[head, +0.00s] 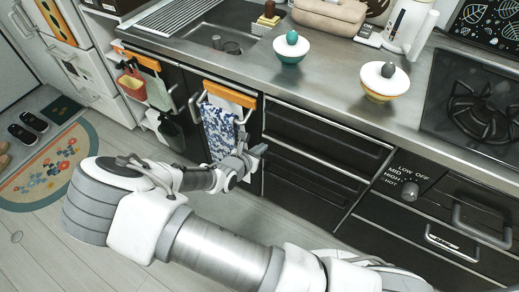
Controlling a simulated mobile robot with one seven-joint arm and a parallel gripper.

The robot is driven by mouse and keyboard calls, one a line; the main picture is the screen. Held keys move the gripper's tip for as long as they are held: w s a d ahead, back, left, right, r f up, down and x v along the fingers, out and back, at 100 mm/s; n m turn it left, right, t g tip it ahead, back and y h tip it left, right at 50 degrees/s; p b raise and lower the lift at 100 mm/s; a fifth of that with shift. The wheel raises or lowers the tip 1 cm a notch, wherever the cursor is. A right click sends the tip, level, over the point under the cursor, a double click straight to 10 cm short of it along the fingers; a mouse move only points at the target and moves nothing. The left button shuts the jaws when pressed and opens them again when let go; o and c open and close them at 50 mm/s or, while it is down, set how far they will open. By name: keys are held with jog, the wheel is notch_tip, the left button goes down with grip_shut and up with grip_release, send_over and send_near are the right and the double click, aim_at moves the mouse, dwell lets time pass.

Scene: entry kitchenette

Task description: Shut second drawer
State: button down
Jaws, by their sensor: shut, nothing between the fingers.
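A stack of dark drawers with light metal edges stands under the counter, right of the hanging towels. The second drawer (312,172) lies below the top drawer (325,132). Its front looks nearly in line with the others; I cannot tell if a small gap remains. My gripper (258,152) is shut and empty, by the left end of the drawer stack, next to the patterned towel. I cannot tell whether it touches the drawer front.
A blue-and-white towel (218,132) hangs on a cabinet handle left of my gripper. The steel counter (330,75) above holds two lidded bowls. An oven knob (409,191) and a handled drawer (452,242) are at right.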

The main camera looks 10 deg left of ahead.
aim_at(274, 137)
jog(key=b+x, duration=0.1)
jog(key=x, duration=0.5)
jog(key=shift+w+f, duration=0.1)
jog(key=shift+w, duration=0.1)
jog(key=shift+w+d, duration=0.35)
jog(key=shift+w, duration=0.5)
